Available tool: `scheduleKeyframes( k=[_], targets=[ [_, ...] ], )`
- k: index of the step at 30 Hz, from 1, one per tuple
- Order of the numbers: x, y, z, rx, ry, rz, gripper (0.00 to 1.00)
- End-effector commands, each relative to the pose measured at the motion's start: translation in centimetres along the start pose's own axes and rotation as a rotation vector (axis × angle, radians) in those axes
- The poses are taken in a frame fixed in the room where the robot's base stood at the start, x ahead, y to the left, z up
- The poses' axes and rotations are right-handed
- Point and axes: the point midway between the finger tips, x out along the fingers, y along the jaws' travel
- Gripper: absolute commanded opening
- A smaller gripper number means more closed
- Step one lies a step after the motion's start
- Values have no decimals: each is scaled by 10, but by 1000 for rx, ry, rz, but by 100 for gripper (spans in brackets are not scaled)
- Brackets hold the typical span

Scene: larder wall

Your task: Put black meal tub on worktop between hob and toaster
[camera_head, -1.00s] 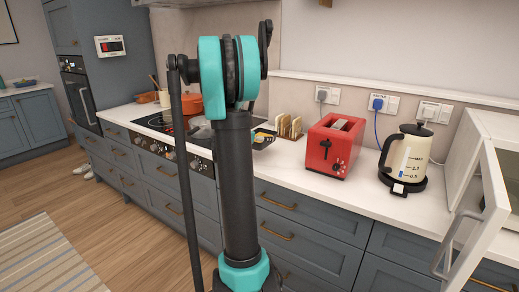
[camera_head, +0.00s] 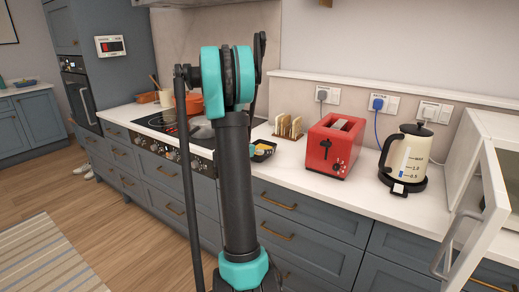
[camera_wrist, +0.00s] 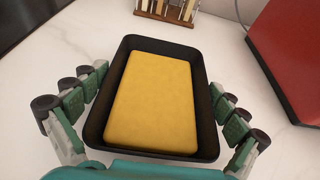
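The black meal tub (camera_wrist: 209,128) holds a yellow block and sits upright on the white worktop (camera_wrist: 225,45) in the wrist view. In the head view the tub (camera_head: 270,149) shows partly behind my arm, at the worktop's front. It is between the black hob (camera_head: 165,121) on the left and the red toaster (camera_head: 335,146) on the right. My gripper (camera_wrist: 158,80) has its fingers spread on either side of the tub. A gap shows by the left finger; the right fingertip is very close to the rim.
A toast rack (camera_head: 288,128) stands just behind the tub, by the toaster. A kettle (camera_head: 405,159) and an open-doored white appliance (camera_head: 493,170) stand farther right. A pan and an orange pot (camera_head: 194,103) are on the hob. Bare worktop lies in front of the toaster.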

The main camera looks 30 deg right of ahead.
Motion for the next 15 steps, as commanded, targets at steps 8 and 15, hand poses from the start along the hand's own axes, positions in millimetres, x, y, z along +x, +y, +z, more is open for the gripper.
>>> scheduleKeyframes(
  k=[8,15],
  targets=[
    [0,0,0,0,0,0,100],
    [-19,0,2,-1,0,1,100]
  ],
)
